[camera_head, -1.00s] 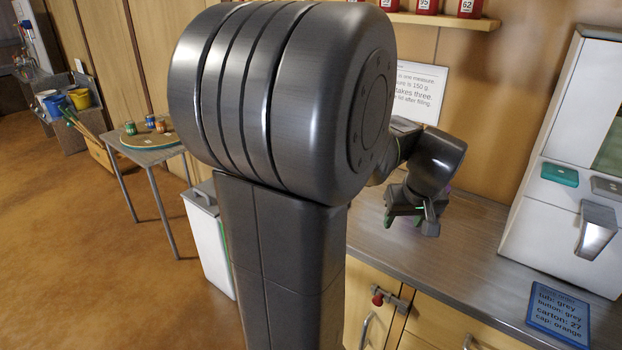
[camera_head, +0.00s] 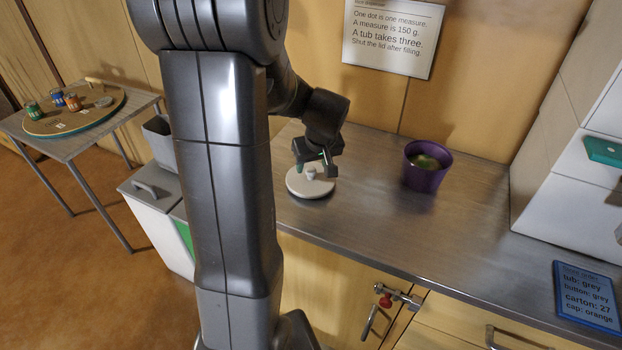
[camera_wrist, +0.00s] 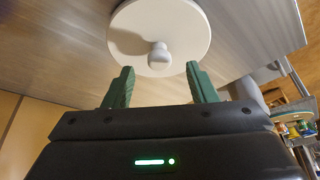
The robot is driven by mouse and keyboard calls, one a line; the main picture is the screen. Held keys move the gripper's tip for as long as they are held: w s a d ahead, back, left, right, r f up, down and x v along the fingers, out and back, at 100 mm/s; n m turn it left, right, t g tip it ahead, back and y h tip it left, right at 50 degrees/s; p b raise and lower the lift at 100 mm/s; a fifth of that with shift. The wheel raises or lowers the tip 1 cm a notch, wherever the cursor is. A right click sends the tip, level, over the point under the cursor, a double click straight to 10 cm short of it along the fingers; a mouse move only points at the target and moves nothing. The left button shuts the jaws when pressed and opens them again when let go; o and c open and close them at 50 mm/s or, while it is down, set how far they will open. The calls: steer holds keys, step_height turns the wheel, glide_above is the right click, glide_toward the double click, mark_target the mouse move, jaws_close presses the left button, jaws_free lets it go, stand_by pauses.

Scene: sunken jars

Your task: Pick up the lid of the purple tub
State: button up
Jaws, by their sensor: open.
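The purple tub (camera_head: 424,170) stands upright and uncovered on the metal counter, with something yellow-green inside. A round white lid (camera_head: 301,186) with a small knob (camera_head: 311,172) lies on the counter to the left of the tub, apart from it. My gripper (camera_head: 315,164) is just over the lid, near the knob. In the wrist view, the lid (camera_wrist: 189,22) fills the top, with its knob (camera_wrist: 160,56) beyond and between the two green fingertips. My gripper (camera_wrist: 160,80) is open, and nothing is held between the fingers.
The metal counter (camera_head: 375,235) is clear around the tub and lid. A white machine (camera_head: 560,185) stands at the right, with a blue sign (camera_head: 587,297) in front of it. A paper notice (camera_head: 392,38) hangs on the wall behind. A grey-white bin (camera_head: 160,215) stands left of the counter.

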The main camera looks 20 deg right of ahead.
mark_target(311, 170)
steer(key=shift+x, duration=1.55)
steer(key=shift+r, duration=0.1)
steer(key=c, duration=1.1)
